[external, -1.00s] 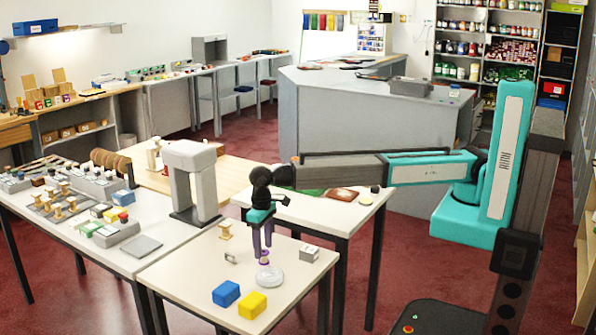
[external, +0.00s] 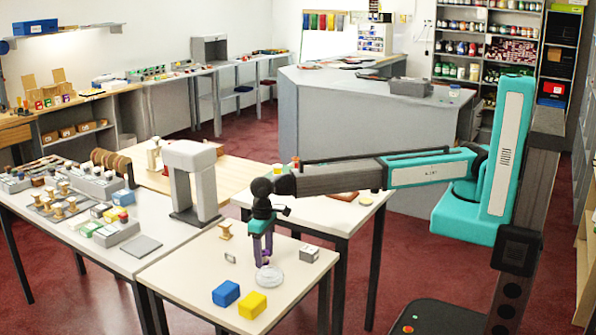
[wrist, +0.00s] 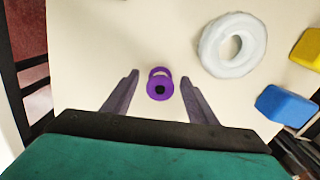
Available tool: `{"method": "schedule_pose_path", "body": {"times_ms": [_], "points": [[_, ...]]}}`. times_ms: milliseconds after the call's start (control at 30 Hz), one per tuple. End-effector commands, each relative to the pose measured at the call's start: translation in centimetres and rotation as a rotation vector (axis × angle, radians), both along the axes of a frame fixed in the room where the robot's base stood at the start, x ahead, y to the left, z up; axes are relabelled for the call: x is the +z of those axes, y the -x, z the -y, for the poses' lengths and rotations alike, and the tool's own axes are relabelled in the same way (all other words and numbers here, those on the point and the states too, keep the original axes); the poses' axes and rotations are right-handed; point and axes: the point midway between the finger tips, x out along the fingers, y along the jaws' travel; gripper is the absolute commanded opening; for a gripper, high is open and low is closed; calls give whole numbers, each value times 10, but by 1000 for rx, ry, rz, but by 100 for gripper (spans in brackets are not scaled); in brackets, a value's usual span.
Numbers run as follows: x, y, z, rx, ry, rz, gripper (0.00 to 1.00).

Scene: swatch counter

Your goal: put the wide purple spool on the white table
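The purple spool (wrist: 160,84) shows in the wrist view between my two fingers, with a gap on each side. Its end with a dark centre hole faces the camera, and it appears to stand on the white table (wrist: 110,35). In the external view the spool (external: 265,262) is small and partly hidden by the fingers, just behind a pale ring, over the front table (external: 190,270). My gripper (wrist: 160,76) is open around the spool and points down at the table; it also shows in the external view (external: 262,260).
A thick pale ring (wrist: 233,45) lies close to my gripper. A blue block (external: 226,293) and a yellow block (external: 252,305) sit at the table's front. A grey box (external: 309,254) is to the right, and a wooden spool (external: 225,230) stands at the back left.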

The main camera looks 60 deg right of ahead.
Motion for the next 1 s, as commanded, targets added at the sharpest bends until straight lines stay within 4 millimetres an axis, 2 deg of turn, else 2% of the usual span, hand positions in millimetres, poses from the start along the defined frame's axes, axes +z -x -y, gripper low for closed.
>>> {"method": "schedule_pose_path", "body": {"times_ms": [33,233,300,667,867,1000], "points": [[0,0,0,0,0,0,44],[0,0,0,0,0,0,11],[0,0,0,0,0,0,6],[4,0,0,0,0,1,6],[20,0,0,0,-1,1,6],[38,-1,-1,0,-2,2,6]]}}
